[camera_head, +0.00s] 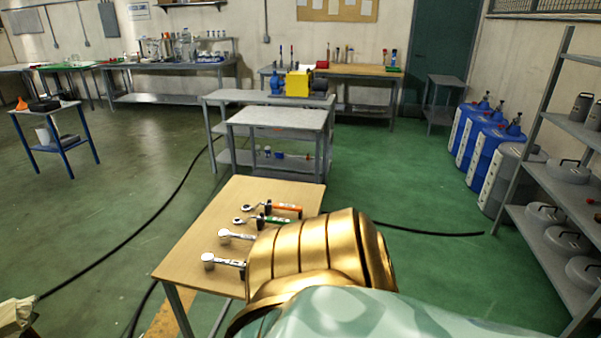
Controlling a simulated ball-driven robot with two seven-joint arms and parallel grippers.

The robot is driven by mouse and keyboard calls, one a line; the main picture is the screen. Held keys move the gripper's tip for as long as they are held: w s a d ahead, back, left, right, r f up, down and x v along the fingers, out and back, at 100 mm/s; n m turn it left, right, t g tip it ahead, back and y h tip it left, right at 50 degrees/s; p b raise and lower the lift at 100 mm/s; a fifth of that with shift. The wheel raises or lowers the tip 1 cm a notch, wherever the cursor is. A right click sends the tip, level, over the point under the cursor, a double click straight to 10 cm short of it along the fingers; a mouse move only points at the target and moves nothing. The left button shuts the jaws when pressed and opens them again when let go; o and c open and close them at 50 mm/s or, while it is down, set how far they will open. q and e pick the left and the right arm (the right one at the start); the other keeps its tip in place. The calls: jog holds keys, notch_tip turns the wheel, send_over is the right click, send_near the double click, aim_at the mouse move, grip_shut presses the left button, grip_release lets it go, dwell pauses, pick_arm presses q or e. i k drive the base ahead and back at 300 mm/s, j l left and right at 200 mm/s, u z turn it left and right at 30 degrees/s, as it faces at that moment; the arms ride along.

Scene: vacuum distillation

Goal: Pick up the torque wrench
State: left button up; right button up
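Several hand tools lie in a row on a small wooden-topped table (192,250). At the back is a ratchet-headed tool with an orange handle (286,208). In front of it is a ratchet-headed tool with a green handle (272,219). Nearer are two tools with bright silver heads, one in the middle (226,234) and one closest to me (208,260). Their handle ends are hidden behind my gold and pale green arm. I cannot tell for sure which tool is the torque wrench. Neither of my grippers shows.
A grey metal table (278,118) stands just behind the wooden one. A grey shelf rack (552,215) and blue containers (483,138) stand at the right. A black cable (140,235) runs over the green floor at the left. A blue-legged table (52,108) stands further left.

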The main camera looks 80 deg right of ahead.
aim_at(208, 259)
jog(key=z, duration=2.3)
